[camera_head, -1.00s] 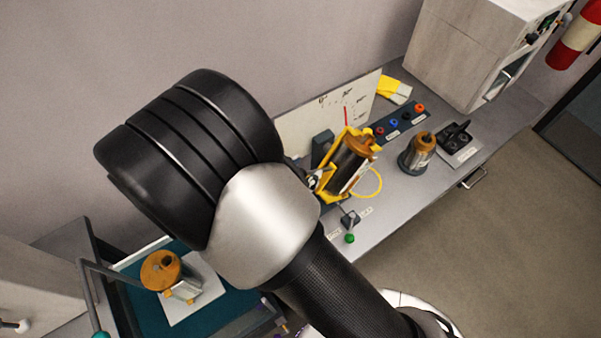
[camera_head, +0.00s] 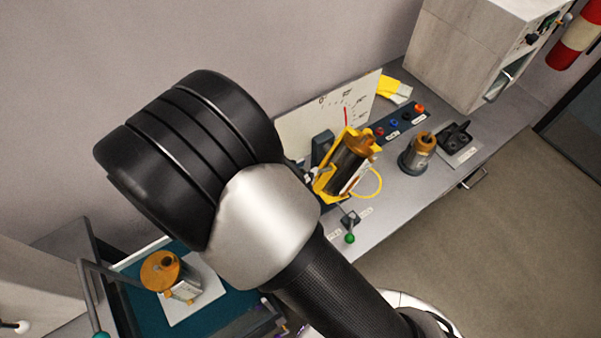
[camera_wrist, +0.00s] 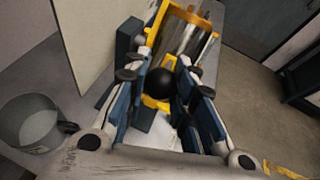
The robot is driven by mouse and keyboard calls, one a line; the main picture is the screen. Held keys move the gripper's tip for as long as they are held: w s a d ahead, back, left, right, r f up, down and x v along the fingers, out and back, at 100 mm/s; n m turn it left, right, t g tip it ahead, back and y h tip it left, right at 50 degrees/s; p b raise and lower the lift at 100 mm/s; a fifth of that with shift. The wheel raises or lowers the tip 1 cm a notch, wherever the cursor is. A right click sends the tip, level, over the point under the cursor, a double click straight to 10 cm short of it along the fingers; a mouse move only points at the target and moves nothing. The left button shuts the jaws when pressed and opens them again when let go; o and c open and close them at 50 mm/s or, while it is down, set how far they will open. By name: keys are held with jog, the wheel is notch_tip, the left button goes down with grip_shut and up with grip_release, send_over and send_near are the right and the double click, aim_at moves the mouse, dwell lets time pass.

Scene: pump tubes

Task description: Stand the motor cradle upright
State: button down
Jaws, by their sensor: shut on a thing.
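The motor cradle (camera_head: 322,186) is a yellow frame around a dark cylinder with a copper-coloured end. In the head view it leans, tilted rather than upright, in front of a white dial board. In the wrist view the cradle (camera_wrist: 152,37) lies just beyond my fingertips, with a round black knob (camera_wrist: 160,84) at its near end. My gripper (camera_wrist: 160,78) is closed around this knob, one finger on each side. The finger contacts are partly hidden. In the head view my arm covers most of the gripper.
The dial board (camera_head: 297,128) with a red pointer stands behind the cradle. A copper-topped motor (camera_head: 418,154) and a black-topped fixture (camera_head: 455,139) stand to the right. A green-knobbed lever (camera_head: 350,238) is in front. Another copper-topped unit (camera_head: 161,270) stands on a plate at lower left.

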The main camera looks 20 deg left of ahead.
jog(key=shift+f, duration=0.1)
notch_tip(320, 180, down, 9)
jog(key=s+a+t+h+b, duration=0.1)
jog(key=s+t+b, duration=0.1)
jog(key=b, duration=0.6)
jog(key=shift+a+n+t+h, duration=0.3)
jog(key=shift+n+t+h, duration=0.1)
jog(key=shift+t, duration=0.1)
jog(key=shift+d+f, duration=0.1)
jog(key=shift+f, duration=0.1)
jog(key=c, duration=1.3)
grip_release()
jog(key=shift+r, duration=0.1)
